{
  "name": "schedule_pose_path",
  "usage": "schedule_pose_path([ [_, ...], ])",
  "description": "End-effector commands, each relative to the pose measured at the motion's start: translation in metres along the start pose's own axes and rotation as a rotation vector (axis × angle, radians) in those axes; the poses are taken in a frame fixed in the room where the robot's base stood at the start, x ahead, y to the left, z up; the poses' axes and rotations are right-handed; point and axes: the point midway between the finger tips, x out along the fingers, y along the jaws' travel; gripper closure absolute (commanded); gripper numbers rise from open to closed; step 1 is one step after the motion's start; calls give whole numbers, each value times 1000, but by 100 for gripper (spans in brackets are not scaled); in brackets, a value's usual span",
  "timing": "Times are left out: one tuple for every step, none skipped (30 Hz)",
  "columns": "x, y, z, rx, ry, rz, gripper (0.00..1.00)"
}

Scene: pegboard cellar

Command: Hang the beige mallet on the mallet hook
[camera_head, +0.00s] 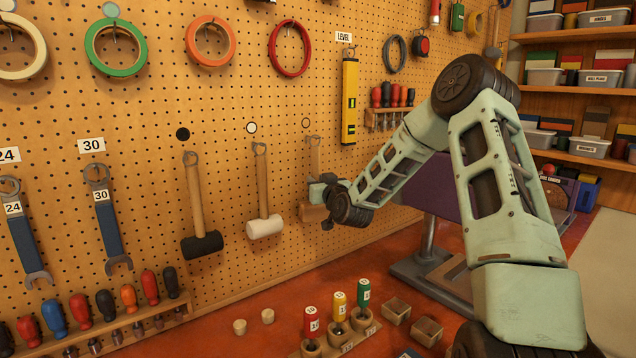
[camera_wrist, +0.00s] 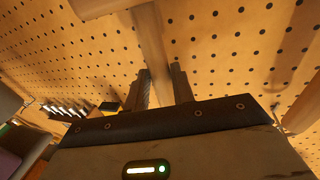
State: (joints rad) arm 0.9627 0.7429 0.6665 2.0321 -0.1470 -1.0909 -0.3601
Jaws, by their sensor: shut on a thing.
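The beige mallet (camera_head: 315,160) is upright against the pegboard, its handle up and its tan head (camera_head: 312,213) down, below a tan dot marker (camera_head: 306,122). My gripper (camera_head: 324,190) is shut on the lower handle, just above the head. In the wrist view the handle (camera_wrist: 152,42) runs between the two fingers (camera_wrist: 160,88), and part of the head (camera_wrist: 95,6) shows at the top edge. The handle's top end is close to the board under the marker. The mallet hook is too small to make out, so I cannot tell whether the handle is on it.
A white-headed mallet (camera_head: 264,226) hangs just left, and a black-headed mallet (camera_head: 202,244) farther left. A yellow level (camera_head: 349,102) and a screwdriver rack (camera_head: 385,118) are to the right. Bare pegboard lies around the beige mallet.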

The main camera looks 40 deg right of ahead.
Motion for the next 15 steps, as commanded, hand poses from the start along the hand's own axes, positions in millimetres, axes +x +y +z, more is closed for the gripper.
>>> schedule_pose_path([
  [0,0,-1,0,3,0,100],
  [0,0,-1,0,3,0,73],
  [0,0,-1,0,3,0,62],
  [0,0,-1,0,3,0,53],
  [0,0,-1,0,3,0,50],
  [0,0,-1,0,2,0,50],
  [0,0,-1,0,2,0,50],
  [0,0,-1,0,2,0,50],
  [0,0,-1,0,1,0,50],
  [0,0,0,0,1,0,50],
  [0,0,1,0,-2,0,50],
  [0,0,1,0,-2,0,50],
  [-1,0,1,0,-2,0,50],
  [-2,0,1,0,-2,0,50],
  [-4,0,1,-1,-1,0,50],
])
